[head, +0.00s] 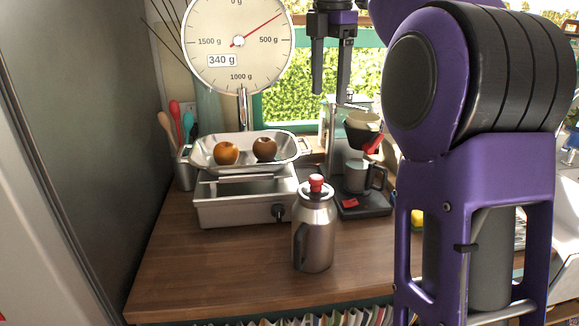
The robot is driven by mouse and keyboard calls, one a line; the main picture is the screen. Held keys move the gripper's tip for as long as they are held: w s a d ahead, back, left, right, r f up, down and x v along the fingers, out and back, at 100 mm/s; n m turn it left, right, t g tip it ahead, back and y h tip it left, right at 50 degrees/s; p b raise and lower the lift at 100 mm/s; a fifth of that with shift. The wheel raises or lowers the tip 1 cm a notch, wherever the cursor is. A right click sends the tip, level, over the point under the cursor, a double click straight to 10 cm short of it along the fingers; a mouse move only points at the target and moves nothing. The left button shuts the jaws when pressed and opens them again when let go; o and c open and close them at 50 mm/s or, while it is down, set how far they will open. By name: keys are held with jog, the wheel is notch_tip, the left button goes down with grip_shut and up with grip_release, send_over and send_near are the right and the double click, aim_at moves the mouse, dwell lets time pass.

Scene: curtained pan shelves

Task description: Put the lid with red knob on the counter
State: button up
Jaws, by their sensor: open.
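A metal lid with a red knob (316,186) sits on top of an upright steel jug with a side handle. The jug stands on the wooden counter (220,275). My gripper (330,94) points down at the top of the view, in front of the window. Its two dark fingers are apart with nothing between them. It is well above the lid in the picture and not touching it. The exact depth between them cannot be told from this one view.
A dial scale (240,43) holds a metal tray (205,154) with two round fruits. Behind the jug is a coffee stand (366,207) with a cup and dripper. Utensils stand in a holder at left. My purple arm hides the right side. The front left counter is clear.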

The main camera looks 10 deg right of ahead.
jog(key=n, duration=0.1)
send_over(316, 177)
jog(key=shift+g, duration=0.4)
jog(key=f, duration=1.2)
jog(key=shift+w+d+f, duration=0.2)
jog(key=shift+d+f, duration=0.15)
jog(key=shift+s+a+f, duration=0.1)
jog(key=shift+a+f, duration=0.1)
jog(key=shift+f, duration=1.15)
jog(key=shift+s+a+f, duration=0.1)
jog(key=shift+a+f, duration=0.05)
jog(key=shift+f, duration=1.15)
grip_shut()
